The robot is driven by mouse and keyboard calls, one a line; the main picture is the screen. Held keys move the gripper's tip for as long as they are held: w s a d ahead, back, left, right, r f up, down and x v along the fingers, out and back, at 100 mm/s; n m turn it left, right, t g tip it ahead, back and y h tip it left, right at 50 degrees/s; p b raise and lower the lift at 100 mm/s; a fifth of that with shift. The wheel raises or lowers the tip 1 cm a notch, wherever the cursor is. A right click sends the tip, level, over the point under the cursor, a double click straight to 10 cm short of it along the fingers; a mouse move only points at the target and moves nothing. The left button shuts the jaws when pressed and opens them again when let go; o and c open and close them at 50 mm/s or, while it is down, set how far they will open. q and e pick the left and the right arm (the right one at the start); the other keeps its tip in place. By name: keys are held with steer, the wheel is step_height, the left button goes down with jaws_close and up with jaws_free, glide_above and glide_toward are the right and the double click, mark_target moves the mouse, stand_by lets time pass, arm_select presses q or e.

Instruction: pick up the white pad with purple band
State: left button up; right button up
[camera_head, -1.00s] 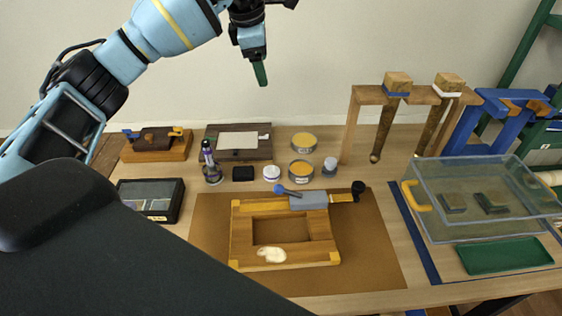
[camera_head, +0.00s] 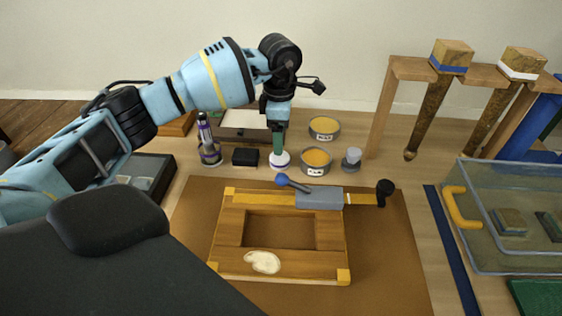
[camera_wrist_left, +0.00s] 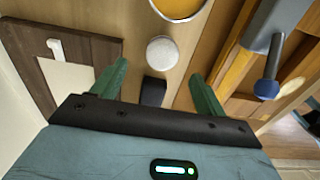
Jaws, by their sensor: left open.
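The white pad with purple band (camera_head: 280,162) stands on the table behind the brown mat, left of a yellow-filled tin. In the left wrist view it is a round white top (camera_wrist_left: 162,51) ahead of and between my fingers. My left gripper (camera_head: 279,146) has green fingers pointing down, right above the pad in the head view; I cannot tell whether they touch it there. The wrist view shows the fingers (camera_wrist_left: 158,85) spread apart with nothing held, and the pad still beyond their tips. My right gripper is out of view.
A small black block (camera_head: 245,157) lies just left of the pad. Yellow-filled tins (camera_head: 317,161) and a grey-capped jar (camera_head: 351,160) stand right. A purple-banded bottle (camera_head: 207,142) is farther left. A wooden frame (camera_head: 230,236) with a blue-knobbed grey tool (camera_head: 320,197) lies in front.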

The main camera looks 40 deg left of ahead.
mark_target(280, 161)
arm_select(q)
steer(key=shift+s+f, duration=0.15)
steer(key=shift+f, duration=3.65)
steer(key=shift+c, duration=0.2)
steer(key=c, duration=1)
